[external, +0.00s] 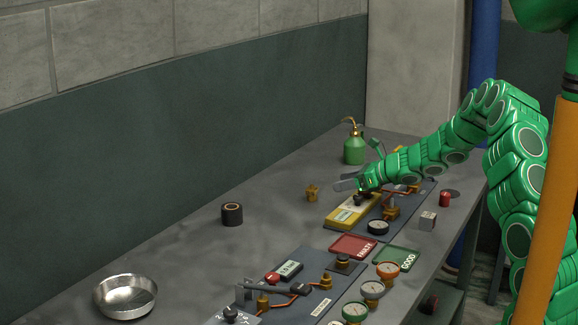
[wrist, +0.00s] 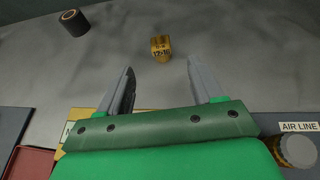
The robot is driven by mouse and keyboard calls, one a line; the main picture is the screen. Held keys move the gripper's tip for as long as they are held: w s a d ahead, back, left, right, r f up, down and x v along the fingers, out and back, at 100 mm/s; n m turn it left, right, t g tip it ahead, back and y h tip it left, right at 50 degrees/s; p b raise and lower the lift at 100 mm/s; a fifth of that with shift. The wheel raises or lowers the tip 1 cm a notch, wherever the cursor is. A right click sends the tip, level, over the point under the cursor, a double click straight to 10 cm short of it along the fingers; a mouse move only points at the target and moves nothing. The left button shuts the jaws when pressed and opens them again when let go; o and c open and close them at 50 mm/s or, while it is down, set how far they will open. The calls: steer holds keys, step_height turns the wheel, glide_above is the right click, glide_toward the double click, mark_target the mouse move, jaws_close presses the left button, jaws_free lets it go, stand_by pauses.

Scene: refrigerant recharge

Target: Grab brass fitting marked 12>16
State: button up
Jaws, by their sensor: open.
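The brass fitting (wrist: 161,48) marked 12>16 stands on the grey table ahead of my gripper in the wrist view. It also shows in the external view (external: 312,193), left of my gripper. My gripper (wrist: 158,88) is open and empty, its two grey fingers pointing toward the fitting with a clear gap between them and it. In the external view my gripper (external: 347,183) hangs above the yellow instrument on the far panel. Its fingertips do not touch the fitting.
A black tape roll (external: 232,214) and a metal bowl (external: 125,296) lie to the left. A green oil can (external: 354,146) stands behind. A yellow instrument (external: 350,214), a red tray (external: 353,246) and a green tray (external: 396,259) are nearby. Table around the fitting is clear.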

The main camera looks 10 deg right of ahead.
mark_target(311, 188)
steer(key=x, duration=0.5)
steer(key=shift+w+a+f, duration=0.2)
steer(key=shift+a+f, duration=0.05)
steer(key=shift+x, duration=1.05)
steer(key=x, duration=0.3)
steer(key=shift+r, duration=0.1)
steer(key=shift+w+a, duration=0.4)
steer(key=shift+a, duration=0.05)
steer(key=shift+c, duration=0.5)
steer(key=c, duration=1)
